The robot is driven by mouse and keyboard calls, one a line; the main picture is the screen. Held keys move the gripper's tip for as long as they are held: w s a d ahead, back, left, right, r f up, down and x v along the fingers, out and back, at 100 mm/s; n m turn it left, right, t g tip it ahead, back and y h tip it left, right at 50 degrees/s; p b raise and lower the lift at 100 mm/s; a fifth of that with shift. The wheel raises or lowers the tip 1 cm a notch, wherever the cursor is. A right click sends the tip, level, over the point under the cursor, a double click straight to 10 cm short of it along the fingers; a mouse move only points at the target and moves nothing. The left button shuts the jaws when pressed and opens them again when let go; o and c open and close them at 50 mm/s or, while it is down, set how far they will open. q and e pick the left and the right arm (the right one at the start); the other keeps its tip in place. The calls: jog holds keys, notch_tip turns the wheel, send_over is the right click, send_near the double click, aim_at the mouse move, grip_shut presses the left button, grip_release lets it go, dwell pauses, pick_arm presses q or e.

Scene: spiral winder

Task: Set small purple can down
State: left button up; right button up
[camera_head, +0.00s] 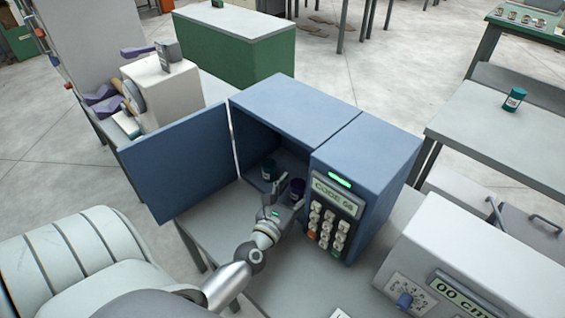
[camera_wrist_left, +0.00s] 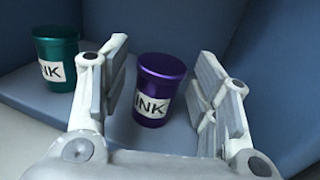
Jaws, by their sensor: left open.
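The small purple can (camera_head: 297,188) stands upright on the floor of the open blue cabinet (camera_head: 290,103). In the left wrist view the purple can (camera_wrist_left: 158,88), with a white INK label, stands between the spread fingers with a gap on each side. My left gripper (camera_head: 285,197) is open at the cabinet's mouth, around the can; its fingers also show in the left wrist view (camera_wrist_left: 160,92). My right gripper is in neither view.
A green can (camera_head: 269,170) stands left of the purple one inside the cabinet, close to the left finger. The blue door (camera_head: 178,160) is swung open to the left. A keypad panel (camera_head: 332,215) reading CODE is on the right.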

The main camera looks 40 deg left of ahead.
pick_arm(q)
jog(key=s+b, duration=0.1)
jog(key=s, duration=0.2)
jog(key=s+d+b, duration=0.1)
jog(key=s, duration=0.5)
jog(key=shift+d+f+b, duration=0.1)
jog(key=shift+d+b, duration=0.25)
jog(key=shift+b, duration=0.05)
jog(key=shift+s+d, duration=0.1)
jog(key=shift+s, duration=0.5)
jog(key=shift+r, duration=0.2)
